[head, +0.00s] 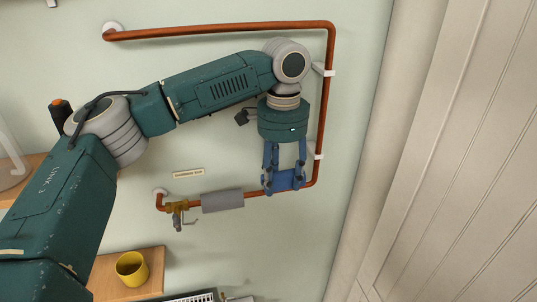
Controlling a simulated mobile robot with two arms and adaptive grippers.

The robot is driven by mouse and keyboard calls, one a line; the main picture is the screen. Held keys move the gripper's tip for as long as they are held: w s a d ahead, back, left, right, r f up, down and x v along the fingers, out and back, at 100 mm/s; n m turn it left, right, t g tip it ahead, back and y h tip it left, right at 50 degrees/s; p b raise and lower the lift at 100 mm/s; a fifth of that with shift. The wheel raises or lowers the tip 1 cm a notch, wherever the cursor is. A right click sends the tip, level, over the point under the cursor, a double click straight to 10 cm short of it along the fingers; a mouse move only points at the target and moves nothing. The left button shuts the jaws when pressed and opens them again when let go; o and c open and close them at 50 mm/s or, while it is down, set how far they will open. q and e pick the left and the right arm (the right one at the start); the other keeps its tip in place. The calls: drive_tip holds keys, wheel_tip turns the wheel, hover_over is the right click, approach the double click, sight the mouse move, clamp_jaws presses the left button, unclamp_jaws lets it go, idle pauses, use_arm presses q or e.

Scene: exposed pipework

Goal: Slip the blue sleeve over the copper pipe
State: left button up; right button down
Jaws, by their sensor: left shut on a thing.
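The copper pipe (322,110) runs along the top of the wall, down the right side and back left along the bottom to a brass valve. My left gripper (285,181) points down at the lower run, near its right corner. It is shut on the blue sleeve (286,181), which lies in line with the lower run and hides a stretch of it. Copper shows on both sides of the sleeve. I cannot tell whether the sleeve is around the pipe or just in front of it. My right gripper is out of view.
A grey sleeve (222,201) covers the lower run left of the blue one, beside the brass valve (177,208). White clips (325,71) hold the pipe. A yellow mug (132,268) stands on a wooden shelf (108,277) at lower left. A panelled door (455,150) is at right.

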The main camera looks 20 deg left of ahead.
sight(278, 188)
use_arm(q)
drive_tip(key=shift+w+a+r+m, duration=0.15)
drive_tip(key=shift+w+a+r, duration=0.15)
drive_tip(key=shift+r, duration=0.2)
drive_tip(key=shift+w+a+r+m, duration=0.15)
drive_tip(key=shift+w+a+r, duration=0.1)
drive_tip(key=shift+r, duration=0.45)
drive_tip(key=shift+w+d+f, duration=0.1)
drive_tip(key=shift+f, duration=0.8)
drive_tip(key=shift+s+a+f, duration=0.2)
drive_tip(key=shift+f, duration=0.25)
drive_tip(key=shift+d+f, duration=0.15)
drive_tip(key=shift+f, duration=1.8)
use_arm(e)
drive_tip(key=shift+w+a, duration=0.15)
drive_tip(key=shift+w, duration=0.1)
